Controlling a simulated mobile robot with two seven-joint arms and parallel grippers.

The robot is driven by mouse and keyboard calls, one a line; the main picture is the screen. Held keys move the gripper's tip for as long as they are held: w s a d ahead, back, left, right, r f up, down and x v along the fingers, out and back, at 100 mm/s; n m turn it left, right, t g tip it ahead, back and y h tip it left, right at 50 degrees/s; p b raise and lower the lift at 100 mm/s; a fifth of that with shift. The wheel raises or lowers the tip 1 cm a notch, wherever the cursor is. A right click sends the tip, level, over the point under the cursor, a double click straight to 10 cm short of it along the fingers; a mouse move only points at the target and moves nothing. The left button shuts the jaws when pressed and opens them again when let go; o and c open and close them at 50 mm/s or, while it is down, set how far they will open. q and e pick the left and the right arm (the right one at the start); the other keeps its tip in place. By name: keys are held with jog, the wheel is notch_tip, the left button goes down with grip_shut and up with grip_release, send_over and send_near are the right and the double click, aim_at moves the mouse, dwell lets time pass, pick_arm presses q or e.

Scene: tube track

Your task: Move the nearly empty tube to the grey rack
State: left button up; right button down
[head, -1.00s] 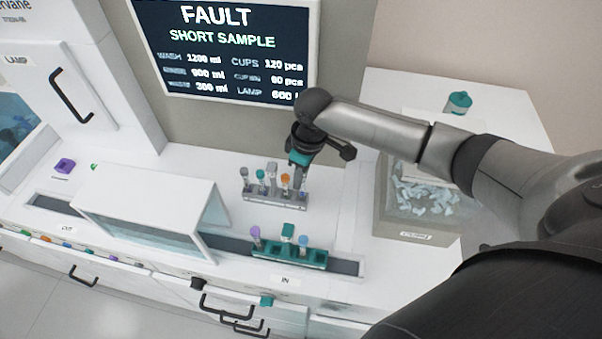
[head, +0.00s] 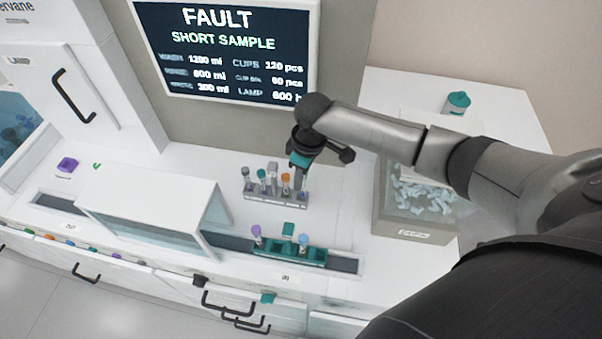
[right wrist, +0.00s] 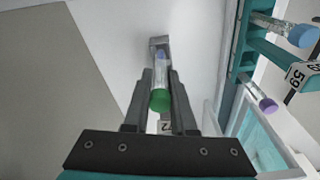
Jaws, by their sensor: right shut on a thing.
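The grey rack (head: 290,200) stands on the white bench and holds several tubes, with grey, dark teal and orange caps (head: 285,177). My right gripper (head: 297,182) is at this rack's right end, pointing down. In the right wrist view (right wrist: 158,98) it is shut on a clear tube with a green cap (right wrist: 160,100). I cannot tell whether the tube's lower end is inside a slot. A teal rack (head: 318,260) is nearer, holding a purple-capped tube (head: 256,231) and a blue-capped tube (head: 303,240). My left gripper is not in view.
A white cover (head: 150,195) stands over the track (head: 345,265), left of the racks. A bin of clear pieces (head: 415,236) is at the right. The screen (head: 225,50) reads FAULT, SHORT SAMPLE.

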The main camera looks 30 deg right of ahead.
jog(key=shift+f, duration=0.15)
jog(key=shift+f, duration=0.45)
jog(key=shift+f, duration=0.4)
dwell(0.4)
jog(key=shift+f+b, duration=0.25)
jog(key=shift+b, duration=0.05)
jog(key=c, duration=0.7)
grip_release()
jog(key=shift+o, duration=0.2)
jog(key=shift+r, duration=0.1)
notch_tip(320, 180, up, 15)
jog(key=s+d, duration=0.1)
jog(key=shift+s+p, duration=0.2)
jog(key=shift+p, duration=0.2)
